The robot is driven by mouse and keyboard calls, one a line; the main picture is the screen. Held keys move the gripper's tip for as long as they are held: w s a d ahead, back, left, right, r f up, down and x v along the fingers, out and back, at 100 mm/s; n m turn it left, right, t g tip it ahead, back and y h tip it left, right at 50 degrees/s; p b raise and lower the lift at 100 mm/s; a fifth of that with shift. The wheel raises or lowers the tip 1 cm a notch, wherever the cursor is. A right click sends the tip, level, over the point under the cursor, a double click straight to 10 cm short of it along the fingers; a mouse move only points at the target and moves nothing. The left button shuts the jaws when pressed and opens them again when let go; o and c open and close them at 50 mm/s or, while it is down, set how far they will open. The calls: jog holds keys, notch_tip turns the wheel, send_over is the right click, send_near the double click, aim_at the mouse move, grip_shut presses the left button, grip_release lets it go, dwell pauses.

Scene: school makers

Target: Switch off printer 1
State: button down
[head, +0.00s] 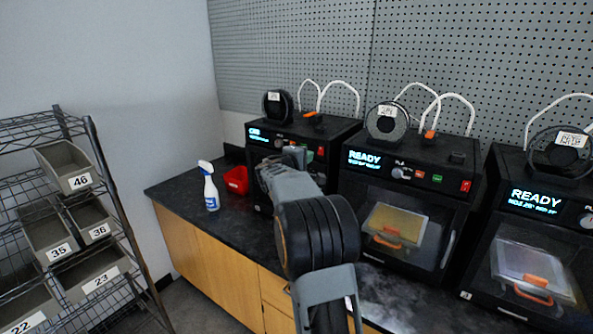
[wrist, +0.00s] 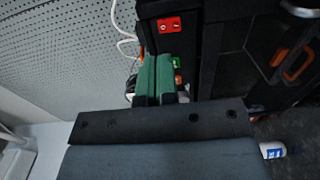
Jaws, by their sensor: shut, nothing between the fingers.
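Three black printers stand in a row on the counter in the head view: a left printer (head: 345,133), a middle printer (head: 405,205) and a right printer (head: 520,235). I cannot read which is number 1. The left printer's screen (head: 264,138) is lit, its text partly unreadable; its red switch (head: 320,151) sits at the panel's right end. My arm hides much of its front. My gripper (wrist: 156,58) is shut and empty in the wrist view, its tips close below a red switch (wrist: 169,24) and beside a green button (wrist: 175,62). Contact cannot be told.
The middle and right screens read READY. A spray bottle (head: 210,187) and a red bin (head: 237,180) stand on the counter (head: 170,190) left of the printers. A wire rack with numbered grey bins (head: 65,165) is at the far left. A pegboard (head: 290,50) is behind.

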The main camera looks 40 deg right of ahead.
jog(key=b+v, duration=0.1)
jog(key=v, duration=0.5)
jog(key=shift+r, duration=0.15)
jog(key=shift+a, duration=0.1)
dwell(0.3)
